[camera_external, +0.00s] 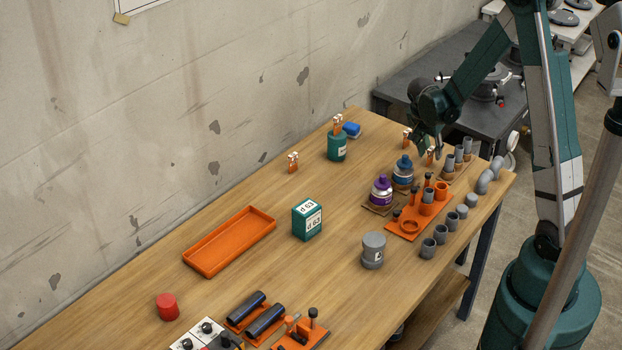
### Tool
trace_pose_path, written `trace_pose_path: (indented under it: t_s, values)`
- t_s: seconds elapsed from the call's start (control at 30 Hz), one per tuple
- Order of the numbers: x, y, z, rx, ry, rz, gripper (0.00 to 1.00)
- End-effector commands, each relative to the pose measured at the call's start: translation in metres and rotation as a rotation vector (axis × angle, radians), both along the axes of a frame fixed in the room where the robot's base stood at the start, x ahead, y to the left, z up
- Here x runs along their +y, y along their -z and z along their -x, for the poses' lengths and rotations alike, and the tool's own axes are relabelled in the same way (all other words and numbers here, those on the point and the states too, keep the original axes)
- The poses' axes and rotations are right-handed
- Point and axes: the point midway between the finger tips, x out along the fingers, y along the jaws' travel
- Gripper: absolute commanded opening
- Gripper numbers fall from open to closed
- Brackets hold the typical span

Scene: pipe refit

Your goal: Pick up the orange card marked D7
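Several small orange cards, each with a pale top, stand about the table's far half. One card (293,168) stands alone near the wall-side edge. Another card (337,129) shows at the top of a green canister (337,148). A third card (406,144) is left of my gripper (424,147), and a fourth card (430,158) is just below it. Their markings are too small to read, so I cannot tell which is D7. My gripper points down over the table's far right part. Its fingers are dark and small here; I cannot tell whether they touch a card.
Purple-topped (381,190) and blue-topped (402,172) bottles stand near the gripper, beside an orange fixture (408,224) and several grey pipe pieces. A green box (307,220), grey jar (373,251) and orange tray (230,242) stand nearer. The table's middle is mostly clear.

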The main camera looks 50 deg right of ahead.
Motion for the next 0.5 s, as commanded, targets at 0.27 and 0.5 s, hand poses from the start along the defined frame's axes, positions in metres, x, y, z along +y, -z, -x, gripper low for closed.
trace_pose_path:
  t_s: [0.27, 0.5]
  values:
    - [-0.0030, 0.0077, 0.0002, 0.000, 0.000, 0.000, 0.28]
    - [-0.0029, 0.0075, 0.0002, 0.000, 0.000, 0.000, 0.28]
